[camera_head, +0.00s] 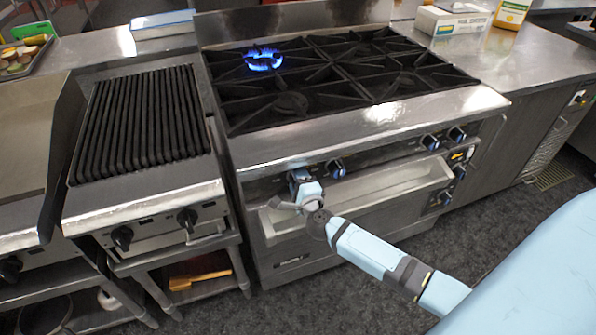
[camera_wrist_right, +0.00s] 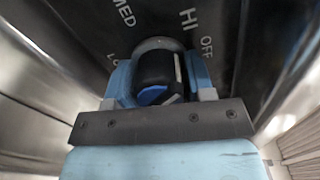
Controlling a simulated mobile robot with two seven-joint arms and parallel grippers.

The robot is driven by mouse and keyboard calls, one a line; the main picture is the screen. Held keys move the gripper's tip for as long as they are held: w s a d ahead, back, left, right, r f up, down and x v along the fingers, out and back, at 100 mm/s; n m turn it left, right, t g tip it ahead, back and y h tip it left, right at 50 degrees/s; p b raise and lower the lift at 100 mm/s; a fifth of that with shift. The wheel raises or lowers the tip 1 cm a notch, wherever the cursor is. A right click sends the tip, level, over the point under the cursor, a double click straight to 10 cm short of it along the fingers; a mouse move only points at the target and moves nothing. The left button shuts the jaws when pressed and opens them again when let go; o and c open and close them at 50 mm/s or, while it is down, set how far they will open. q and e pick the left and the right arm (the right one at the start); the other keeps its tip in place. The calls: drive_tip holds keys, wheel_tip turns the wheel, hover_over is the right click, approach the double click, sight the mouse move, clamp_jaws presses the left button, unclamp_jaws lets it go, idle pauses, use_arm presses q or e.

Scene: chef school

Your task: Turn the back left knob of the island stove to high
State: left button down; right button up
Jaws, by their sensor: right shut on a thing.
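The island stove (camera_head: 380,120) stands in the middle of the head view, with a blue flame (camera_head: 263,60) burning at its back left burner. My right gripper (camera_head: 302,182) is at the leftmost knob on the stove's front panel. In the right wrist view, the black knob (camera_wrist_right: 157,75) with a blue patch sits between the two light blue fingers of this gripper, which is shut on it. The labels MED, HI and OFF show on the panel around it; another label is partly hidden. My left gripper is not in view.
A grill (camera_head: 140,125) with its own black knobs stands left of the stove. A second stove knob (camera_head: 336,168) is just right of my gripper, with others further right. A white box (camera_head: 452,20) stands on the right counter. Dark floor is open in front.

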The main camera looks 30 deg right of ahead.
use_arm(q)
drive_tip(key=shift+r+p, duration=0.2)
drive_tip(key=shift+p, duration=0.2)
use_arm(e)
drive_tip(key=shift+n, duration=0.5)
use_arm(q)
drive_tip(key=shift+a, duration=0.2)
use_arm(e)
drive_tip(key=o, duration=0.9)
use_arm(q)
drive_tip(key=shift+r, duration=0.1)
use_arm(e)
drive_tip(key=v, duration=1.3)
drive_tip(key=shift+s+a, duration=0.2)
drive_tip(key=shift+s, duration=0.15)
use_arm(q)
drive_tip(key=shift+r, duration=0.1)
use_arm(e)
drive_tip(key=shift+a, duration=0.1)
